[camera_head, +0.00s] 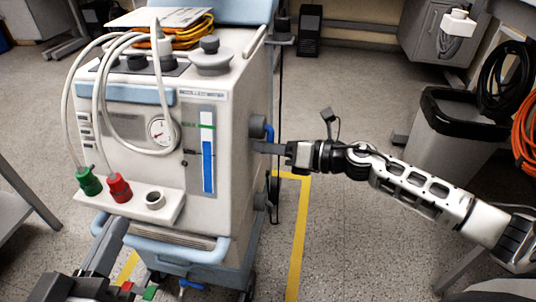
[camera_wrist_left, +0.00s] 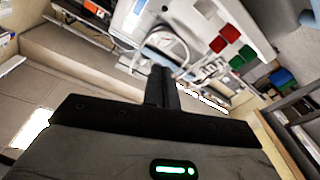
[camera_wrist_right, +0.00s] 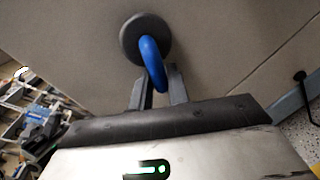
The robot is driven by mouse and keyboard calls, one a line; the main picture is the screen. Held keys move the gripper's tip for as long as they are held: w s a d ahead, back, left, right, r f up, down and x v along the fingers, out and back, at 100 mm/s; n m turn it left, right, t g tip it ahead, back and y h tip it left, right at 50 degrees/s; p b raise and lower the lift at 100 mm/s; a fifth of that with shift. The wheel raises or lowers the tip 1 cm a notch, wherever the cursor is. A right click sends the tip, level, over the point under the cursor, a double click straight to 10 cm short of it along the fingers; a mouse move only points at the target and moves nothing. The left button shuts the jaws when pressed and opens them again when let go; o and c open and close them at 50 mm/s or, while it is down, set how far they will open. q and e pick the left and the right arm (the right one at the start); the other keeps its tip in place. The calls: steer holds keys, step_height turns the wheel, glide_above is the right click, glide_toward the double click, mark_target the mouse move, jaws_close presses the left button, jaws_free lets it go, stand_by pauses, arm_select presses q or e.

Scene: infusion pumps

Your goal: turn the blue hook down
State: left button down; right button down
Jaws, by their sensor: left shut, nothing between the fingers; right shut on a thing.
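The blue hook (camera_head: 269,131) is on the right side of the white pump machine (camera_head: 232,130), on a dark grey round mount (camera_head: 257,127). In the right wrist view the hook (camera_wrist_right: 150,58) curves out of its round mount (camera_wrist_right: 130,34) and its end runs between my fingers. My right gripper (camera_head: 262,147) is shut on the hook; it also shows in the right wrist view (camera_wrist_right: 157,85). The fingers partly hide the hook's end. My left gripper (camera_head: 118,226) is shut and empty in front of the machine, low at the left; its closed fingers show in the left wrist view (camera_wrist_left: 161,86).
A second grey knob (camera_head: 262,199) is lower on the same side of the machine. Green (camera_head: 88,181) and red (camera_head: 119,187) connectors with hoses sit on its front shelf. A grey bin (camera_head: 450,140) stands at the right. The floor between is clear.

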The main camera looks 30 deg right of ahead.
steer(key=shift+w+d+n+b, duration=0.1)
steer(key=shift+n+b, duration=0.25)
steer(key=shift+n, duration=0.05)
arm_select(q)
steer(key=shift+w+a+r+m+t+h, duration=0.15)
steer(key=shift+r+m+t, duration=0.1)
steer(key=shift+r+m, duration=0.15)
steer(key=shift+w+r+m+t+h, duration=0.1)
steer(key=shift+r+m+t+h, duration=0.15)
steer(key=shift+r, duration=0.25)
steer(key=shift+w+a+r+m+t+h, duration=0.1)
steer(key=shift+w+r+m+t, duration=0.1)
steer(key=shift+r+m, duration=0.2)
arm_select(e)
steer(key=shift+w+d, duration=0.1)
steer(key=c, duration=1.5)
jaws_free()
steer(key=shift+o, duration=0.2)
steer(key=shift+f, duration=0.1)
